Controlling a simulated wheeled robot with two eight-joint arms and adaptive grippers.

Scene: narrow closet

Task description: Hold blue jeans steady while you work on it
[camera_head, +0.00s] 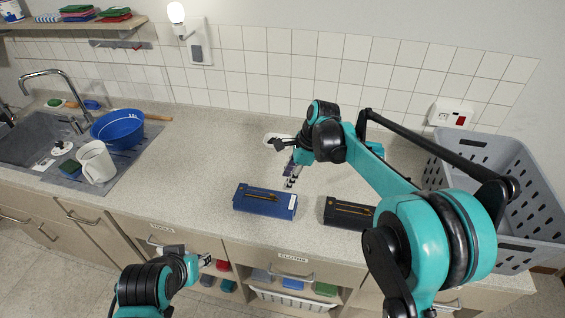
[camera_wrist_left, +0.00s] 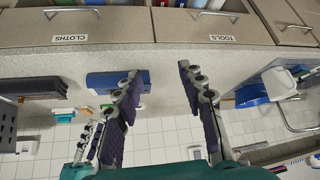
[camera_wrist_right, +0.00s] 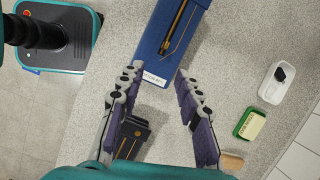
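The blue jeans (camera_head: 265,201) look like a flat, folded dark blue bundle on the counter, with tan lines on top and a white label at one end. They also show in the right wrist view (camera_wrist_right: 178,35) and, upside down, in the left wrist view (camera_wrist_left: 105,82). My right gripper (camera_head: 290,182) is open and empty, pointing down near the back right edge of the jeans. In its wrist view the labelled end lies between and beyond the fingertips (camera_wrist_right: 158,80); contact cannot be told. My left gripper (camera_head: 207,262) is open and empty, low in front of the drawers.
A similar black bundle (camera_head: 349,212) lies right of the jeans. A grey basket (camera_head: 495,180) stands at the right. A blue bowl (camera_head: 118,129) and white mug (camera_head: 96,162) are by the sink.

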